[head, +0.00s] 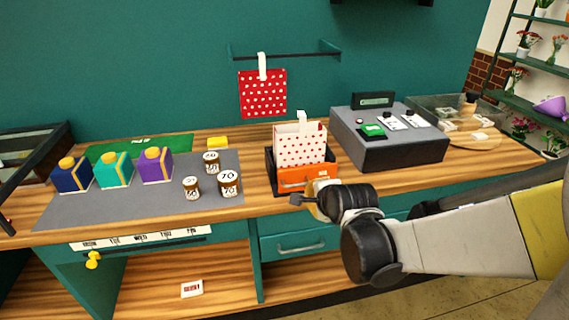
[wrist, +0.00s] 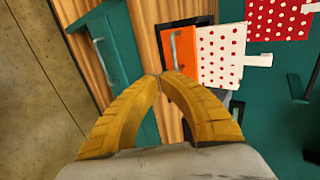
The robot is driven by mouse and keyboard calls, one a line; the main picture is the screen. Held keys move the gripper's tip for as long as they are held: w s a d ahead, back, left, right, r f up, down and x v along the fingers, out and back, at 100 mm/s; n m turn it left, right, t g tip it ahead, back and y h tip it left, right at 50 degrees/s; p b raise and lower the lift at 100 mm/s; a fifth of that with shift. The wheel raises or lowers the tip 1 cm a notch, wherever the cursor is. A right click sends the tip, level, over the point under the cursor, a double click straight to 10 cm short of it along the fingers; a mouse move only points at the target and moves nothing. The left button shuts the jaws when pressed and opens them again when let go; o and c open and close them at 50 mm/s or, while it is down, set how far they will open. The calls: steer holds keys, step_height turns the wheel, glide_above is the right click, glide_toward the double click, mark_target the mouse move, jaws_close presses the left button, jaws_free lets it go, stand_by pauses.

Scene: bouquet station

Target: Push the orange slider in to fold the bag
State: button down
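The orange slider (head: 293,179) sits at the front of a black holder (head: 271,176) on the wooden counter. The slider has a metal handle and also shows in the wrist view (wrist: 197,62). The white bag with red dots (head: 301,148) stands upright behind the slider, with a white tab on top; it also shows in the wrist view (wrist: 219,56). My gripper (head: 300,199) is just in front of the slider, near its lower right. In the wrist view its yellow fingers (wrist: 161,76) meet at the tips with nothing between them. Contact with the slider is not visible.
A red dotted bag (head: 263,94) hangs on the wall rail. A grey register (head: 388,138) stands right of the holder. Several brown jars (head: 229,183) and colored boxes (head: 115,169) stand on the grey mat to the left. A teal drawer (head: 297,243) lies below.

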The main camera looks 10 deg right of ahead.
mark_target(296, 179)
steer(key=w+r+b+x, duration=0.1)
steer(key=b+x, duration=0.2)
steer(key=x, duration=0.7)
steer(key=shift+w+b, duration=0.2)
steer(key=shift+b, duration=0.15)
steer(key=shift+r, duration=0.1)
steer(key=w, duration=0.5)
steer(key=shift+w, duration=0.15)
steer(key=shift+d, duration=0.1)
